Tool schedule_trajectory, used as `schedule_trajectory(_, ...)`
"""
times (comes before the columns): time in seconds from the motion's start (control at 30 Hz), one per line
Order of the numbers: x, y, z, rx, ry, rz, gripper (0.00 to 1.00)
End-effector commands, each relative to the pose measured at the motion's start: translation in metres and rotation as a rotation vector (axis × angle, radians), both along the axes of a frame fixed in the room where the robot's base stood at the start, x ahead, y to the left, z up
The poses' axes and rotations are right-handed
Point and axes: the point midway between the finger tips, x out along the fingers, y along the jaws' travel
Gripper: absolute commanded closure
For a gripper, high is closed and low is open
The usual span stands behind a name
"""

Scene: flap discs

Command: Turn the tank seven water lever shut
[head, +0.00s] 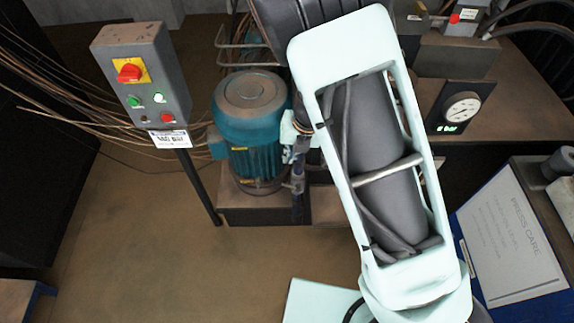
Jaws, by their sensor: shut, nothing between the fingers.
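A dark vertical pipe (297,205) with fittings stands just right of the teal motor (250,115). Small pale and bluish parts sit along it, close to my arm's edge. I cannot tell whether one of them is the tank seven water lever, and no tank number is readable. My pale mint arm fills the centre right and hides what lies behind it. My gripper cannot be made out; it appears to be hidden behind the arm.
A grey control box (145,75) with a red knob stands on a post at left, with loose cables behind it. A round gauge (462,108) is at right. A press care board (510,240) lies at lower right. The brown floor (130,250) is clear at lower left.

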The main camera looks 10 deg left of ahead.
Motion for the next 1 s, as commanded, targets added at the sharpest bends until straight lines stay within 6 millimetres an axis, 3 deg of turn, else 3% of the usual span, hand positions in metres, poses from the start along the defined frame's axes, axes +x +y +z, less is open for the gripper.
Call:
schedule_trajectory(0.23,-0.005,0.005,-0.029,-0.009,0.014,0.017,1.00)
schedule_trajectory(0.7,0.007,0.026,-0.120,-0.008,0.012,0.012,1.00)
schedule_trajectory(1.0,0.010,0.033,-0.138,-0.005,0.011,0.013,1.00)
